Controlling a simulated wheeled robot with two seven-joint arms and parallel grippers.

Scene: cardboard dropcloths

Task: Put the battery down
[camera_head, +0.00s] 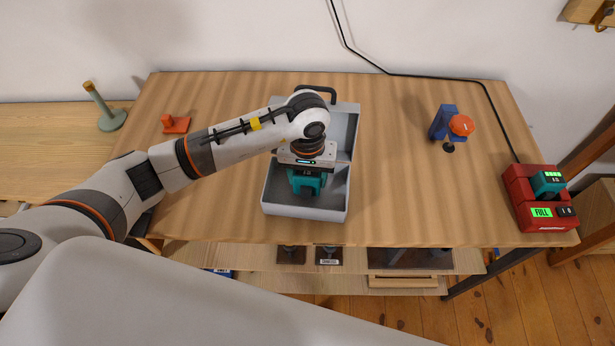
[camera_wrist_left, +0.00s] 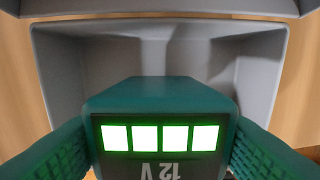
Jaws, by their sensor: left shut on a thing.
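A teal battery (camera_wrist_left: 160,95) with a dark face, several lit green bars and an upside-down "12 V" label fills the middle of the left wrist view. My left gripper (camera_head: 307,188) is shut on it, with ribbed teal fingers at both sides. In the head view the gripper points down inside the outline of the open grey case (camera_head: 335,216). The battery there is mostly hidden by the gripper. I cannot tell whether it touches the case floor. My right gripper is not in view.
A red charger (camera_head: 520,196) with a "FULL" display and another teal battery (camera_head: 548,184) stands at the table's right end. A blue tool with an orange knob (camera_head: 461,125) stands at the back right. An orange block (camera_head: 176,124) lies at the left. The table between case and charger is clear.

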